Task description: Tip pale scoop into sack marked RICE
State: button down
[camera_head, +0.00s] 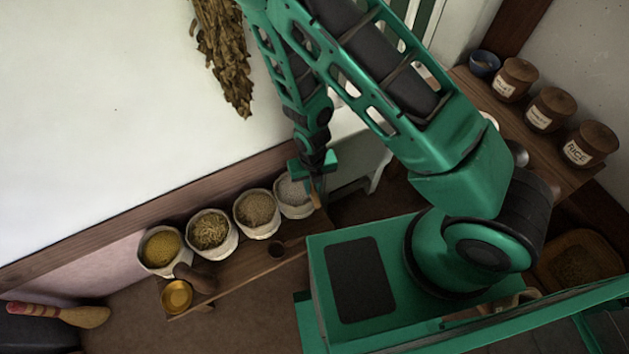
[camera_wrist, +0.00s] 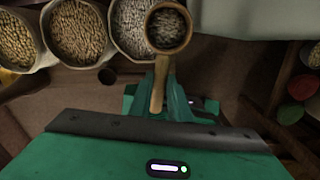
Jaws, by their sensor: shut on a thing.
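My gripper (camera_wrist: 172,98) is shut on the handle of a light wooden scoop (camera_wrist: 159,88). The scoop's round bowl faces the wrist camera and holds pale grains, beside and partly overlapping the rim of a white sack of pale grain (camera_wrist: 117,43). In the head view my gripper (camera_head: 315,172) is at the right end of the sack row, by that sack (camera_head: 297,212). Three other sacks stand to its left: one of tan grain (camera_head: 258,232), one of mixed brownish stuff (camera_head: 213,252) and one of yellow grain (camera_head: 160,268). I cannot read any mark on the sacks.
The sacks stand on a low wooden bench (camera_head: 235,277) against the wall, with a brass bowl (camera_head: 176,297) at its left end. A lidded jar labelled RICE (camera_head: 588,146) stands on a shelf at right with other jars. Dried leaves (camera_head: 225,55) hang above.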

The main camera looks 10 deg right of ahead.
aim_at(313, 189)
jog(key=shift+f, duration=1.75)
jog(key=shift+a, duration=0.1)
jog(key=shift+a+r+h, duration=0.15)
jog(key=shift+h, duration=0.75)
jog(key=shift+d, duration=0.2)
jog(key=shift+y, duration=0.6)
jog(key=shift+y, duration=0.3)
